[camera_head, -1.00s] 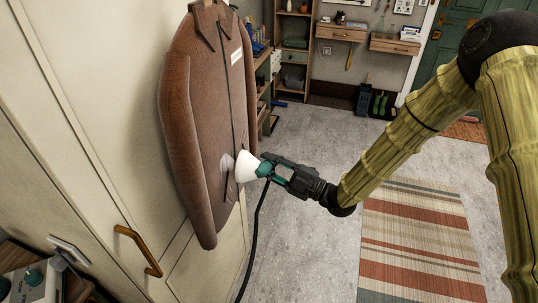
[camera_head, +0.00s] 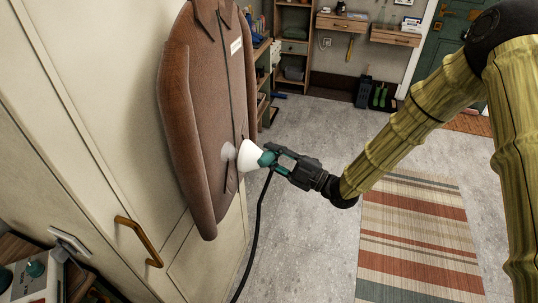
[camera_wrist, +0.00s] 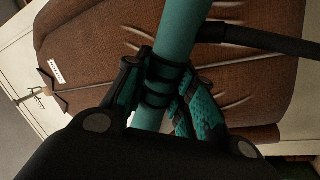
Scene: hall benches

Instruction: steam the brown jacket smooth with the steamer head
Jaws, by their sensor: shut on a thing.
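The brown jacket (camera_head: 205,110) hangs upright against the cream cabinet, with a white label on its chest. My gripper (camera_head: 277,160) is shut on the teal handle of the steamer head (camera_head: 250,156). The white cone of the head faces the lower front of the jacket, with a pale puff by its mouth. I cannot tell whether the cone touches the cloth. In the wrist view my gripper (camera_wrist: 160,85) is closed around the teal handle (camera_wrist: 183,35), and the jacket (camera_wrist: 110,50) lies behind it with several crease lines. The cone is out of that view.
A black hose (camera_head: 257,235) hangs from the head to the floor. A cream cabinet (camera_head: 110,130) with a wooden handle (camera_head: 138,240) stands behind the jacket. A device with a teal knob (camera_head: 35,275) is at the lower left. A striped rug (camera_head: 415,240) lies on the open floor.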

